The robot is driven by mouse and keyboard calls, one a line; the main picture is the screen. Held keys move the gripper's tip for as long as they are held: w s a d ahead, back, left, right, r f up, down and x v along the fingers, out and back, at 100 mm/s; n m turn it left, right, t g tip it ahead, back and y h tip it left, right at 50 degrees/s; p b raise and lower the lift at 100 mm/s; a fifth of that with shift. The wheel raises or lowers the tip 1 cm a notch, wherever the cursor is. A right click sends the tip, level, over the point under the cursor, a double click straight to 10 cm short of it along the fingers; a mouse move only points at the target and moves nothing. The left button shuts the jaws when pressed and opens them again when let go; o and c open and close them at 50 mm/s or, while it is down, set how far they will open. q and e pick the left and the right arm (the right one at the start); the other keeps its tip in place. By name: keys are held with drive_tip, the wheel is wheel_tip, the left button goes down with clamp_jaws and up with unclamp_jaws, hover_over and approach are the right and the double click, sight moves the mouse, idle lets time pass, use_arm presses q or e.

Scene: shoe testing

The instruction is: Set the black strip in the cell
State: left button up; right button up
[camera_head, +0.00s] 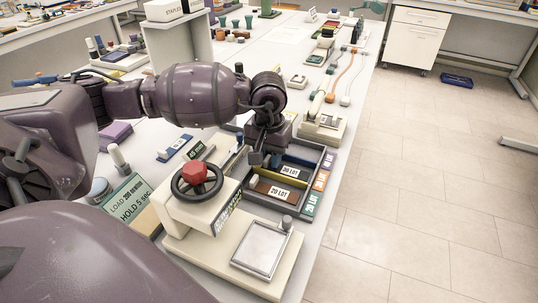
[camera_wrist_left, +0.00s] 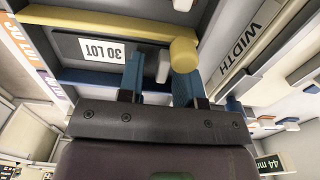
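The black strip (camera_wrist_left: 75,47) with a white "30 LOT" label lies in a divided tray (camera_head: 318,151); its label also shows in the head view (camera_head: 289,170). A small pale grey tab (camera_wrist_left: 163,66) shows at the strip's end. My left gripper (camera_wrist_left: 160,85) points down over the tray, its two blue fingers apart on either side of the tab. I cannot tell whether they touch it. In the head view the left gripper (camera_head: 265,158) is over the tray's left end. I cannot tell which place is the cell. My right gripper is out of view.
A cream press with a red-hubbed handwheel (camera_head: 196,177) and a square metal plate (camera_head: 262,248) stands in front of the tray. The bench's right edge is close to the tray.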

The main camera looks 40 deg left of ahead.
use_arm(q)
drive_tip(key=shift+a, duration=0.15)
wheel_tip(320, 180, up, 3)
drive_tip(key=shift+w+r, duration=0.1)
wheel_tip(320, 180, up, 8)
drive_tip(key=shift+f+p, duration=0.2)
drive_tip(key=shift+p, duration=0.15)
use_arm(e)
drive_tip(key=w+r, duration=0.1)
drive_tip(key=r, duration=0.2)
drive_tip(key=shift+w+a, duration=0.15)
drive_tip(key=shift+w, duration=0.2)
use_arm(q)
drive_tip(key=shift+d, duration=0.2)
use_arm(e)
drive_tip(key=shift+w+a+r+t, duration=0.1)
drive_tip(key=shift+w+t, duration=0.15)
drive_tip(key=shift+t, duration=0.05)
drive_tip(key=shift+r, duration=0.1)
